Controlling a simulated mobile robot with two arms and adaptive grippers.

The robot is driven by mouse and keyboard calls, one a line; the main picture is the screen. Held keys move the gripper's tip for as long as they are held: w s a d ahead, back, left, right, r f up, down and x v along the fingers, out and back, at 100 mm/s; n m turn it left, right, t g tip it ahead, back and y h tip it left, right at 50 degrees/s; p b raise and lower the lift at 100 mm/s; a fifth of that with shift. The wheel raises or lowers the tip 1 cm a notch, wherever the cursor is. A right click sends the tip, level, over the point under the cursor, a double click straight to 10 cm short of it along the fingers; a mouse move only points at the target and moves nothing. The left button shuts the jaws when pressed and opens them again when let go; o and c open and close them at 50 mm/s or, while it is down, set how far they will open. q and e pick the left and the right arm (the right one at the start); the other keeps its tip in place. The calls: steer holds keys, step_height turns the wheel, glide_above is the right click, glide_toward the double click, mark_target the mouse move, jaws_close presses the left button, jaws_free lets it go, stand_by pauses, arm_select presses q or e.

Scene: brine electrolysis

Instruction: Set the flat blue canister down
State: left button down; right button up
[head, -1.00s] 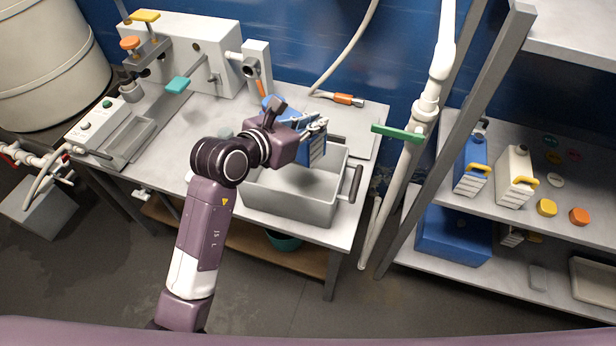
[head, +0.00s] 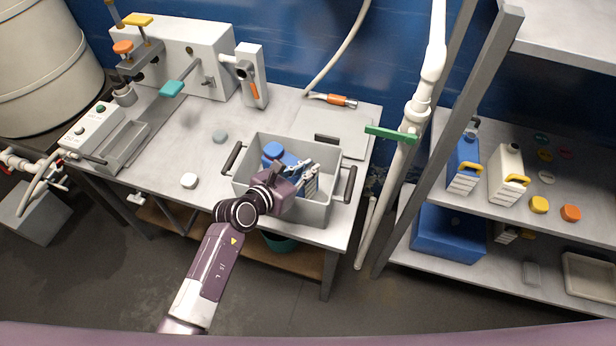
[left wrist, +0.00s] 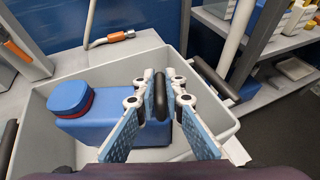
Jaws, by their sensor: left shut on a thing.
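The flat blue canister (head: 287,158) is inside the grey tub (head: 319,214), below its rim, in the head view. In the left wrist view the canister (left wrist: 108,128) shows its blue cap (left wrist: 70,97) with a red ring at the left. My left gripper (head: 309,178) is over the tub, its fingers reaching down inside. In the left wrist view the fingertips (left wrist: 162,90) are shut on the canister's black handle (left wrist: 160,97). The canister's underside is hidden, so I cannot tell whether it touches the tub floor. My right gripper is not in view.
The tub has black side handles (head: 350,184). It stands on a grey bench (head: 215,165) with a white cap (head: 189,180) and a grey-green cap (head: 220,136) to its left. A pipe with a green lever (head: 391,133) and shelves with canisters (head: 463,165) stand at right.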

mark_target(312, 187)
arm_select(q)
steer(key=shift+w+f+b, duration=0.15)
steer(key=shift+f+b, duration=0.15)
steer(key=shift+f, duration=1.4)
steer(key=c, duration=2.4)
jaws_free()
steer(key=shift+f, duration=0.25)
steer(key=o, duration=0.4)
steer(key=shift+s, duration=0.2)
steer(key=shift+r, duration=0.1)
